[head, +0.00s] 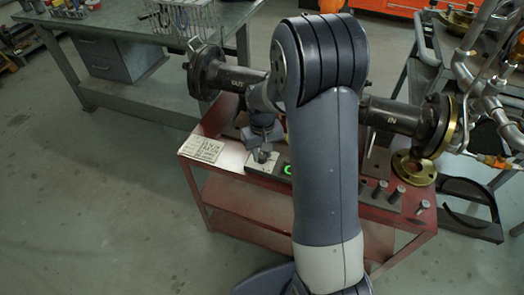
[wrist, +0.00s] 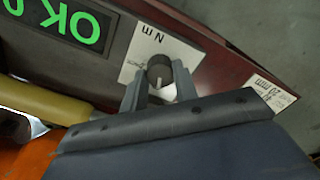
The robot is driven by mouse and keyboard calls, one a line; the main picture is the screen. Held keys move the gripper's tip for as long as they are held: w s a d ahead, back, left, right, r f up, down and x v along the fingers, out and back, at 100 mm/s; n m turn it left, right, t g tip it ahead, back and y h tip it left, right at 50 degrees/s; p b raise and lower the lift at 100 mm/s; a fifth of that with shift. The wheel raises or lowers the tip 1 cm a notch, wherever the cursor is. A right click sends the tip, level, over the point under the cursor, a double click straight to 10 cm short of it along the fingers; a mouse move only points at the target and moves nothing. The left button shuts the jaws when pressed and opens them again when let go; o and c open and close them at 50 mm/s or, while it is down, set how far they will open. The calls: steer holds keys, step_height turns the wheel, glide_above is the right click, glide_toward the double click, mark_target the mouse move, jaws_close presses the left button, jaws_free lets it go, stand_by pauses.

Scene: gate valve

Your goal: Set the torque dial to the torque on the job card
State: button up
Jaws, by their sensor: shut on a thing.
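The torque dial (wrist: 160,72) is a dark round knob with a pale pointer mark, on a white plate printed "N m". My gripper (wrist: 158,85) has its two grey fingers on either side of the knob, shut on it. In the head view my gripper (head: 262,152) is over the plate on the red cart, and the dial is mostly hidden. The job card (head: 205,149) is a white printed sheet on the cart, left of the dial. Its print is too small to read in the head view. A display (wrist: 75,20) beside the dial shows green "OK" and a cut-off figure.
The red cart (head: 225,170) carries several grey pegs (head: 380,192) and a brass flange (head: 413,168) at right. Dark flanged pipe ends (head: 205,72) stand above it. A yellow handle (wrist: 40,100) lies near the gripper. The floor at left is clear.

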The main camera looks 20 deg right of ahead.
mark_target(262, 155)
stand_by(0.3)
steer(key=o, duration=1)
step_height(262, 155, up, 11)
steer(key=shift+f+p, duration=0.1)
steer(key=shift+p, duration=0.65)
steer(key=shift+f, duration=0.1)
step_height(262, 155, down, 11)
steer(key=shift+r+b, duration=0.1)
steer(key=shift+b, duration=0.7)
steer(key=shift+r, duration=0.1)
